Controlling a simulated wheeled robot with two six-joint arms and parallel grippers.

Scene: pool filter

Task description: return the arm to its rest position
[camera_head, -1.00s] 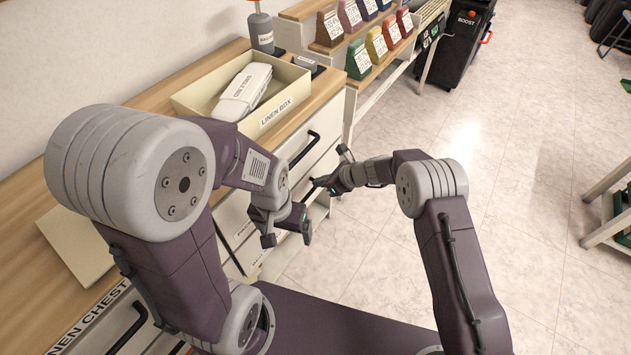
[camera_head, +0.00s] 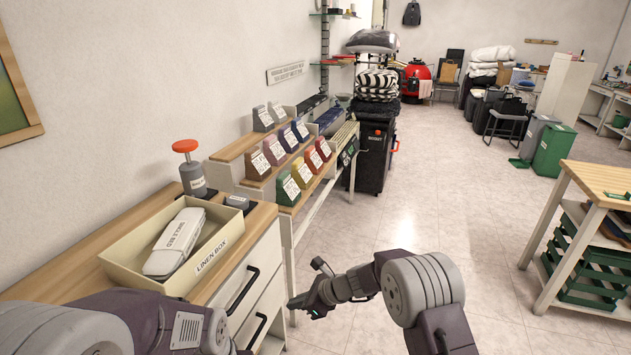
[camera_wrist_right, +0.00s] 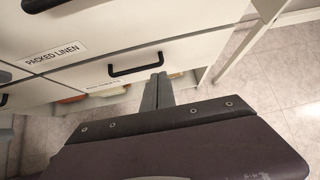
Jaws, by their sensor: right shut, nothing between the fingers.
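My right arm comes in from the bottom right of the head view, with its forearm level and the right gripper (camera_head: 306,288) pointing left in front of the drawer chest (camera_head: 241,279). In the right wrist view the right gripper (camera_wrist_right: 158,88) is shut with nothing between its fingers. Its tips show just below a black drawer handle (camera_wrist_right: 135,64); I cannot tell whether they touch it. My left arm shows only as a shoulder and upper links at the bottom left of the head view. The left gripper is out of the picture.
A linen box (camera_head: 218,247) with a folded white packet (camera_head: 175,243) sits on the wooden counter. A stepped rack of coloured card blocks (camera_head: 288,188) stands behind. A black bin (camera_head: 372,155) is farther back. A wooden-topped trolley (camera_head: 600,185) stands right. The tiled floor between is clear.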

